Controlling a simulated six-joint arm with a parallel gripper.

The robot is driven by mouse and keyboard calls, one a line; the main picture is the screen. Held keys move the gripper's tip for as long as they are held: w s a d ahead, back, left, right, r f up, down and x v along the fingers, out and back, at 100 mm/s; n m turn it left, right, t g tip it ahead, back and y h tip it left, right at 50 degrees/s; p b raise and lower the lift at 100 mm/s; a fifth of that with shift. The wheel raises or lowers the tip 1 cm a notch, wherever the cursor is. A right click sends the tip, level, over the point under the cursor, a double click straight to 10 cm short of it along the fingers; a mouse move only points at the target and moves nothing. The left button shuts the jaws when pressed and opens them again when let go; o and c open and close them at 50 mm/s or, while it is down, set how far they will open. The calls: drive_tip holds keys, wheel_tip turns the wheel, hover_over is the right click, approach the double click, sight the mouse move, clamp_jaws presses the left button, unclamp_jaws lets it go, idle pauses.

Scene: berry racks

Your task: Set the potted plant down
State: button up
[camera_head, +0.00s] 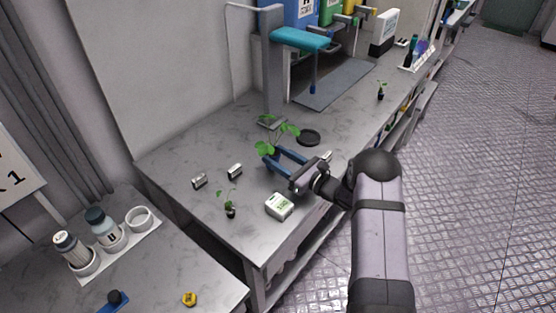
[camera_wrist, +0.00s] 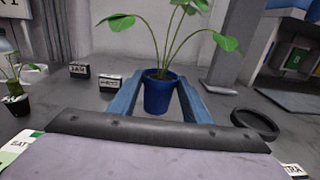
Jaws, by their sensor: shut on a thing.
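The potted plant (camera_wrist: 160,92) is a blue pot with long green stems and broad leaves. It stands upright between the two blue fingers of my gripper (camera_wrist: 157,101), which are shut on the pot. In the head view the plant (camera_head: 273,148) shows at the tip of my gripper (camera_head: 284,161), over the grey marble bench. I cannot tell whether the pot's base touches the bench. A black round dish (camera_head: 309,138) lies just beyond and to the right of the pot; it also shows in the wrist view (camera_wrist: 255,123).
A small seedling in a black pot (camera_head: 230,211) and a white box (camera_head: 279,206) stand near the front of the bench (camera_head: 180,158). Two small label blocks (camera_head: 235,170) stand to the left. Another seedling (camera_head: 380,95) is farther back, beside a grey mat (camera_head: 338,84).

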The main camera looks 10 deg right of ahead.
drive_tip(key=shift+f, duration=0.8)
drive_tip(key=shift+f, duration=0.25)
drive_tip(key=o, duration=1.1)
drive_tip(key=shift+r, duration=0.1)
drive_tip(key=shift+c, duration=0.2)
drive_tip(key=shift+r, duration=0.15)
drive_tip(key=shift+s+d, duration=0.15)
drive_tip(key=shift+d, duration=0.1)
drive_tip(key=b+v, duration=0.2)
drive_tip(key=v, duration=0.9)
drive_tip(key=shift+s+d+b, duration=0.15)
drive_tip(key=shift+s+b, duration=0.1)
drive_tip(key=shift+b, duration=0.15)
